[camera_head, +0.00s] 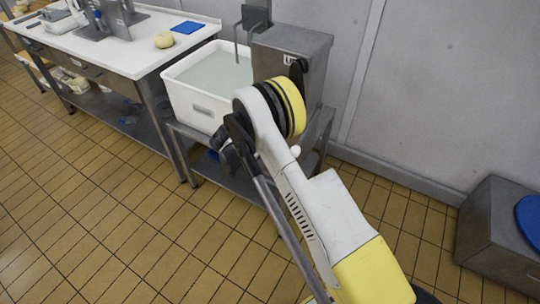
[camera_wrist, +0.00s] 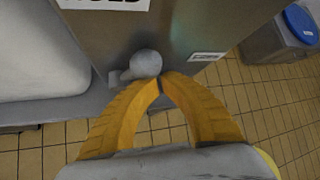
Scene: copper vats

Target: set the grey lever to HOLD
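The grey lever (camera_wrist: 145,65) shows in the wrist view as a round knob on a short stem, on the front of a metal box (camera_wrist: 185,25). Above it is a white label (camera_wrist: 105,3) whose cut-off letters look like HOLD. A smaller label (camera_wrist: 207,57), too small to read, is to the lever's right. My gripper (camera_wrist: 161,80) has its yellow fingertips together just in front of the knob, with nothing seen between them. I cannot tell whether they touch it. In the head view my arm hides the lever on the metal box (camera_head: 290,45).
A white tub (camera_head: 195,105) of liquid stands left of the box on a metal stand. A white table (camera_head: 130,55) with a dough ball (camera_head: 164,40) and blue square (camera_head: 188,27) is further left. A grey bin (camera_head: 490,235) with a blue lid stands right. Tiled floor between is clear.

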